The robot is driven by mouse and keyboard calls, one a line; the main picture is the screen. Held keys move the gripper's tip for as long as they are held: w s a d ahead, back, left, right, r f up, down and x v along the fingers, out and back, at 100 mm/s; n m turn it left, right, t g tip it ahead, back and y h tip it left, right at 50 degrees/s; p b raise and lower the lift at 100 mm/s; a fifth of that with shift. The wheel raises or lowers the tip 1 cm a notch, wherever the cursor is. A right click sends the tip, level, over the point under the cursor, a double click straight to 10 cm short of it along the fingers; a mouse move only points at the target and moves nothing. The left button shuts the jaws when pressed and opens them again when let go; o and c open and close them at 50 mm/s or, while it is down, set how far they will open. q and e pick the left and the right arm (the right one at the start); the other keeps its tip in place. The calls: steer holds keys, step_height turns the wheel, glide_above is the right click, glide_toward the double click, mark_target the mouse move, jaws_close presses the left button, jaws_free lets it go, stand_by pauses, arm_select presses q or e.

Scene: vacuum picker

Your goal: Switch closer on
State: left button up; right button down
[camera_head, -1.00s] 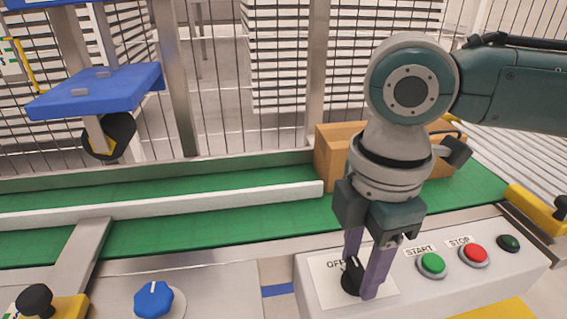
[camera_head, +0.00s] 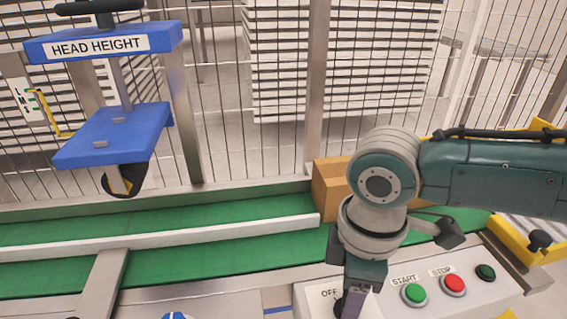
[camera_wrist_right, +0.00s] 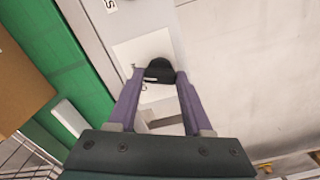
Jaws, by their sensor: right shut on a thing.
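The black rotary switch knob (camera_head: 339,304) sits on the control panel beside the label OFF, at the bottom of the head view, partly hidden by my fingers. My right gripper (camera_head: 350,302) reaches down to it from above. In the right wrist view the black knob (camera_wrist_right: 159,70) with a light mark lies between the purple fingertips of my right gripper (camera_wrist_right: 156,79), which is shut on it. The knob's exact angle is hard to tell.
The panel (camera_head: 391,309) carries a green START button (camera_head: 414,294), a red STOP button (camera_head: 453,285) and a dark green lamp (camera_head: 486,272). A cardboard box (camera_head: 332,188) is on the green conveyor (camera_head: 200,242) behind my arm. A blue head-height unit (camera_head: 112,135) stands at left.

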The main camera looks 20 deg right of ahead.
steer(key=shift+r, duration=0.1)
steer(key=shift+c, duration=1.6)
jaws_free()
step_height(320, 180, up, 10)
steer(key=p, duration=0.3)
steer(key=shift+p, duration=0.4)
